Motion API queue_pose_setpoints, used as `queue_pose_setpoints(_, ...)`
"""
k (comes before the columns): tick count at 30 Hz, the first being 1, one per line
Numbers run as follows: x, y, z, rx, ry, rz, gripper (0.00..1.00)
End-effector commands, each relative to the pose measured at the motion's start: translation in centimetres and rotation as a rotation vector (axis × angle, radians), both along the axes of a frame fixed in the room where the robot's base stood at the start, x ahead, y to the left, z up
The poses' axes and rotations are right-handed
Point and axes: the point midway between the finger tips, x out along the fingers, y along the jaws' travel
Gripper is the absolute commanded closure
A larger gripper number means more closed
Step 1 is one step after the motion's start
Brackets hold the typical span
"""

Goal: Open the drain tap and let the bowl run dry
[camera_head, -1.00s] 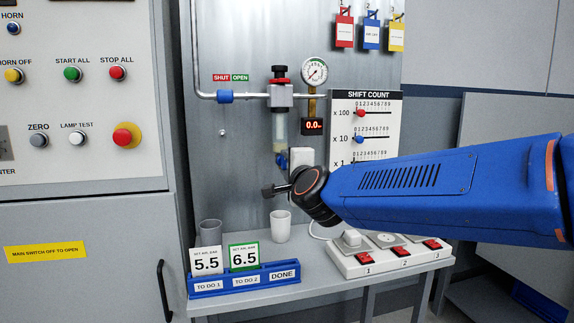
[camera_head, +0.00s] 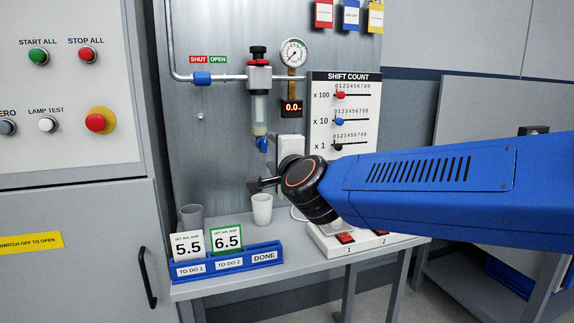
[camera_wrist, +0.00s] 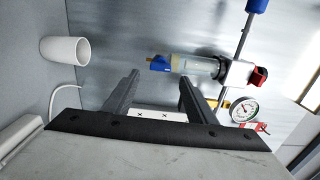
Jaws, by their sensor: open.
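The clear bowl (camera_head: 259,108) hangs under the regulator on the back panel, with yellowish liquid low in it. Its blue drain tap (camera_head: 262,144) is at the bottom end. In the wrist view the bowl (camera_wrist: 197,65) lies sideways, with the blue tap (camera_wrist: 161,64) just beyond the fingertips. My gripper (camera_wrist: 159,76) is open and empty, its two dark fingers apart. In the head view my gripper (camera_head: 263,184) is below the tap and above a white cup (camera_head: 262,210), partly hidden by my wrist. The cup (camera_wrist: 65,51) stands on the shelf.
A gauge (camera_head: 293,52) and a digital display (camera_head: 292,108) sit right of the bowl. The blue valve handle (camera_head: 202,78) is on the pipe at left. A grey cup (camera_head: 191,216), a card rack (camera_head: 228,263) and a switched socket strip (camera_head: 350,240) stand on the shelf.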

Motion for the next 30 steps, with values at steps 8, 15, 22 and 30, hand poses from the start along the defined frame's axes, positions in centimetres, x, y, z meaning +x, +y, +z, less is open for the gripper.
queue_pose_setpoints(8,-4.7,-1.3,0.1,0.002,-0.002,0.003,0.49)
queue_pose_setpoints(15,-8.4,-2.3,0.0,0.001,-0.001,0.003,0.49)
queue_pose_setpoints(22,-10.5,-3.0,0.0,0.001,-0.001,0.001,0.49)
queue_pose_setpoints(30,-11.0,-3.1,-0.1,0.000,0.002,0.000,0.49)
